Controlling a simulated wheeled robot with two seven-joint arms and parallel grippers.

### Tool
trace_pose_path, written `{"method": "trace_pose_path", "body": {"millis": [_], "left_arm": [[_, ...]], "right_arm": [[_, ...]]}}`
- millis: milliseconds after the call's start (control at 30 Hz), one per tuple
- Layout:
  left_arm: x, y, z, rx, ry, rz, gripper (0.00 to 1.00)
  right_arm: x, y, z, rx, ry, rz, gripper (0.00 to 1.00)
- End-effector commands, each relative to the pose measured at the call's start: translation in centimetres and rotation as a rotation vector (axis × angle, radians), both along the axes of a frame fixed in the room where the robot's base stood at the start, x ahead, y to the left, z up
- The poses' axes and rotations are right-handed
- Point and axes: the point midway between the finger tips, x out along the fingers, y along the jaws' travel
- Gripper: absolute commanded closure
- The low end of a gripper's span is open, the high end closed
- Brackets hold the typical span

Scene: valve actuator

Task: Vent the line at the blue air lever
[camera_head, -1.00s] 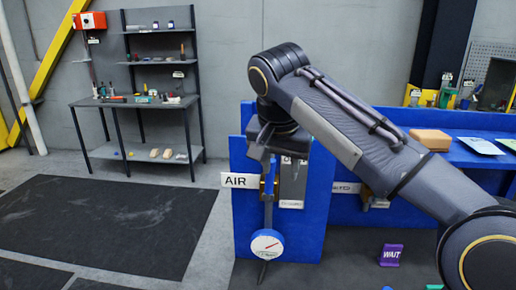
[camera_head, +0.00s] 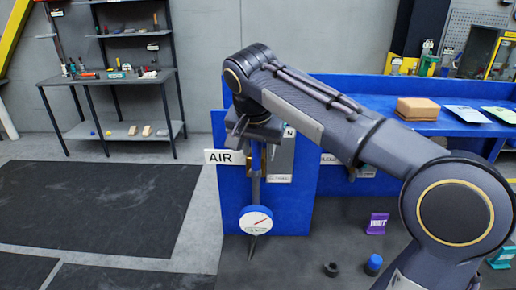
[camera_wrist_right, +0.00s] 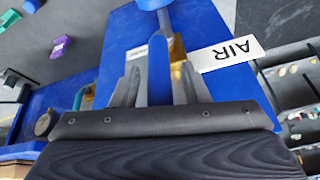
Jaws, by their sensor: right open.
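The blue air lever (camera_wrist_right: 159,70) stands upright between the two fingers of my right gripper (camera_wrist_right: 157,84) in the right wrist view. The fingers are open around it, and I cannot tell whether either touches it. In the head view my right gripper (camera_head: 240,130) points down just above the white AIR sign (camera_head: 224,157), and it hides most of the lever. The AIR sign also shows in the right wrist view (camera_wrist_right: 230,54). A round gauge (camera_head: 256,219) with a red needle hangs below on the pipe. My left gripper is out of view.
A blue panel (camera_head: 298,212) stands behind the pipe and gauge. A blue bench (camera_head: 455,122) at right carries a tan block (camera_head: 417,109) and flat cards. A purple WAIT sign (camera_head: 377,223) stands to the right of the panel. A dark mat (camera_head: 95,210) lies on clear floor at left.

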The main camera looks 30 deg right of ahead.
Motion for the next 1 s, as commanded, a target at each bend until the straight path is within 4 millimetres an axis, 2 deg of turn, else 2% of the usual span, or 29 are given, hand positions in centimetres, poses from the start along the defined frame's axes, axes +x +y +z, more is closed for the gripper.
{"method": "trace_pose_path", "body": {"millis": [233,533,1000], "left_arm": [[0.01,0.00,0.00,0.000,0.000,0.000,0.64],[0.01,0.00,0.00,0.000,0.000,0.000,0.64],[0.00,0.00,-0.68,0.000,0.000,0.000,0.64]], "right_arm": [[0.03,-0.04,-0.07,0.000,0.000,-0.001,0.60],[0.02,-0.04,-0.05,0.000,0.000,0.000,0.99],[-0.08,0.63,-0.24,0.034,-0.022,0.000,1.00]]}}
